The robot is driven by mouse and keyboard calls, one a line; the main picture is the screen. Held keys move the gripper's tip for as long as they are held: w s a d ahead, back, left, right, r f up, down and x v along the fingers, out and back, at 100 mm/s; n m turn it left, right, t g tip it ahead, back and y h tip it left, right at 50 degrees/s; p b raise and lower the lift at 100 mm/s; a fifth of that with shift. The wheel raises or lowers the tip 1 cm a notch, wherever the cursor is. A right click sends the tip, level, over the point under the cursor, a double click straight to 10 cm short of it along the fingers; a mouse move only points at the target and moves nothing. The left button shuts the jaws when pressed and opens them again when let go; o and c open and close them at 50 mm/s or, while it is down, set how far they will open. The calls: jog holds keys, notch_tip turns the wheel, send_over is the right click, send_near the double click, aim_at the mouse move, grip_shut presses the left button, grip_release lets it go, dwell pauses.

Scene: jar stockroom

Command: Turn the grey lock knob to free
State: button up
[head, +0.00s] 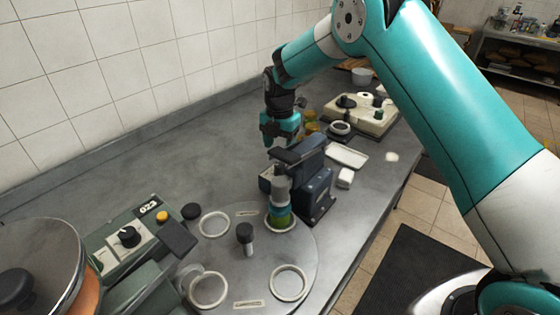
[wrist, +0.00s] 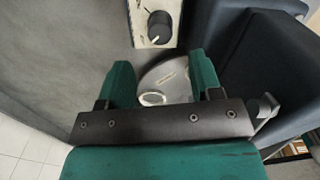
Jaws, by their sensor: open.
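My gripper (head: 281,128) hangs over the far side of the dark blue press (head: 312,172). In the wrist view its two teal fingers (wrist: 162,82) are apart with nothing gripped between them. A dark knob with a white pointer (wrist: 158,27) sits on a pale panel (wrist: 143,40), beyond the fingertips and apart from them. Its lettering is too small to read. In the head view a black knob (head: 129,237) sits on the green machine's pale panel at lower left. I cannot tell which knob is the grey lock knob, or its setting.
The dark blue press also fills the right of the wrist view (wrist: 265,65), close beside the gripper. A round turntable (head: 225,255) with white rings stands in front. A cream device (head: 372,117) and white tray (head: 346,155) lie behind. The bench (head: 150,165) by the wall is clear.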

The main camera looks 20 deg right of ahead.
aim_at(280, 164)
notch_tip(280, 164, down, 8)
jog(key=shift+r+p, duration=0.15)
jog(key=shift+p, duration=0.65)
jog(key=c, duration=0.9)
